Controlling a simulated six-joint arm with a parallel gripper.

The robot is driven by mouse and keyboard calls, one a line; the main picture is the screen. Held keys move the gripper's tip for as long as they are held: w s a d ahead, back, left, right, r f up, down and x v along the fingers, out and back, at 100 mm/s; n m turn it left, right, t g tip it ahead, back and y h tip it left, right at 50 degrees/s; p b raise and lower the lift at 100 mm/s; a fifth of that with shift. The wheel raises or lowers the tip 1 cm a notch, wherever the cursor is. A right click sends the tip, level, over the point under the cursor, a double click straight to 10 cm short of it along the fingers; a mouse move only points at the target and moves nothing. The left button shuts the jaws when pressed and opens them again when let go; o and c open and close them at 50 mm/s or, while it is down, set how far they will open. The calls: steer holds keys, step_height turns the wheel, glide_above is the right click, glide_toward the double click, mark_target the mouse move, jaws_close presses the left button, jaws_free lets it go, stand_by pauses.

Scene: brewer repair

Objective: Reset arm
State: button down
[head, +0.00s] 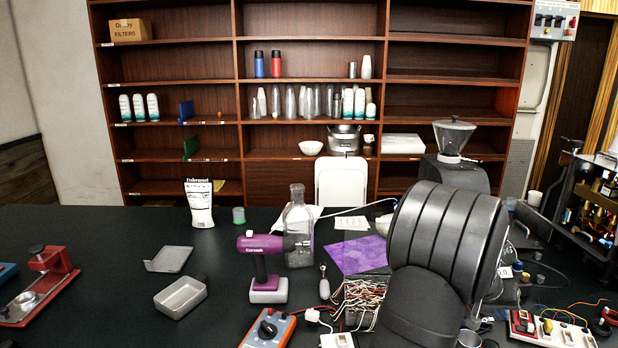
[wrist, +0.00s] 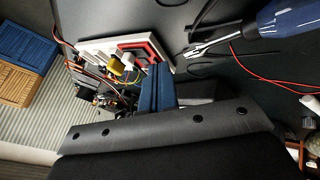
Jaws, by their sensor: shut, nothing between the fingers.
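My gripper (wrist: 157,74) shows in the wrist view as two dark blue fingers, closed together with nothing between them. It points toward a white and red power strip (wrist: 127,46) with plugs and wires. I cannot tell whether the fingertips touch it. In the head view my dark arm fills the right foreground and my gripper is not visible.
A blue-handled tool (wrist: 285,20) lies right of my gripper in the wrist view, near a red wire. In the head view, a purple drill (head: 262,262), a glass bottle (head: 299,228) and a grey tray (head: 180,297) stand on the black table (head: 100,230). Shelves stand behind.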

steer(key=w+v, duration=0.1)
steer(key=v, duration=0.7)
steer(key=x, duration=0.6)
steer(key=s+x, duration=0.1)
steer(key=x, duration=0.2)
steer(key=shift+f, duration=0.15)
steer(key=shift+w+a, duration=0.35)
steer(key=shift+a, duration=0.25)
steer(key=shift+w+a, duration=0.4)
steer(key=shift+a, duration=0.2)
steer(key=v, duration=1)
steer(key=s+d+r+m+t+y, duration=0.3)
steer(key=s+d+r+m+y, duration=0.2)
steer(key=s+d+r+m, duration=0.45)
steer(key=w+d+f+m, duration=0.1)
steer(key=w+f, duration=0.3)
steer(key=f, duration=0.4)
steer(key=shift+d+f+m, duration=0.3)
steer(key=shift+d+m, duration=0.05)
steer(key=shift+m, duration=0.2)
